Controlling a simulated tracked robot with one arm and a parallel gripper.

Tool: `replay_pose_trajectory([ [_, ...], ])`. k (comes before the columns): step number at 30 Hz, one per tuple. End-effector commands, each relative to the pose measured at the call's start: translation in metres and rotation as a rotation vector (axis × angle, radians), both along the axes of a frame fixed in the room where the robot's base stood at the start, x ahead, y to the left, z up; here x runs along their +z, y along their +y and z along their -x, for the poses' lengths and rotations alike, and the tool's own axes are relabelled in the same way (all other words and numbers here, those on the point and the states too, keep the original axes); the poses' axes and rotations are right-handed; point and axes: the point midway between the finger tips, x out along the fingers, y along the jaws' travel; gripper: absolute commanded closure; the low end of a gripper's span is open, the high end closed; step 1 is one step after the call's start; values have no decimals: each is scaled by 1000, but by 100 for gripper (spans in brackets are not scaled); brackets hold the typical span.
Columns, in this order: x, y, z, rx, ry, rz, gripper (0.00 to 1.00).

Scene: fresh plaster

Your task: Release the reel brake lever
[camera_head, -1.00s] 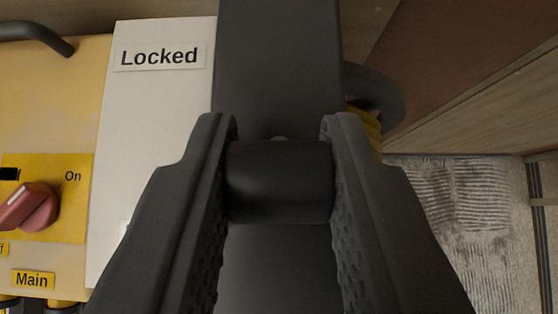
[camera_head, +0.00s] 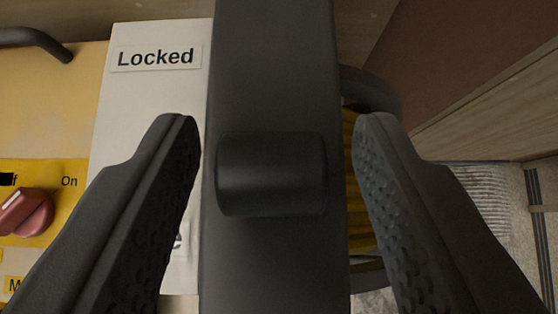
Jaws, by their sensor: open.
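The reel brake lever seems to be the dark bar (camera_head: 272,75) running up the middle of the view, with a short rounded cross grip (camera_head: 271,174) on it. A white plate (camera_head: 150,110) lies behind it on the left, with a label (camera_head: 156,57) reading "Locked" near its top. My gripper (camera_head: 277,130) is open, one finger on each side of the bar and grip. Gaps show between both fingers and the grip. The lower part of the plate is partly hidden by my left finger.
A yellow panel (camera_head: 85,75) on the left carries a red rotary switch (camera_head: 25,212) marked "On" and a dark handle (camera_head: 35,40). A reel with yellow cable (camera_head: 359,195) sits behind the bar on the right. Brown boards (camera_head: 480,75) stand at the upper right.

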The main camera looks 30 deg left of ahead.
Motion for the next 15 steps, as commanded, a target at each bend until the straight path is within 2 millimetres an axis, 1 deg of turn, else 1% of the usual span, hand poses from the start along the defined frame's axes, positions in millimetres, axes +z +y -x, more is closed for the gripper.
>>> replay_pose_trajectory([
  [5,10,-7,8,-2,-4,-1,55],
  [15,53,-36,53,-1,-2,-1,55],
])
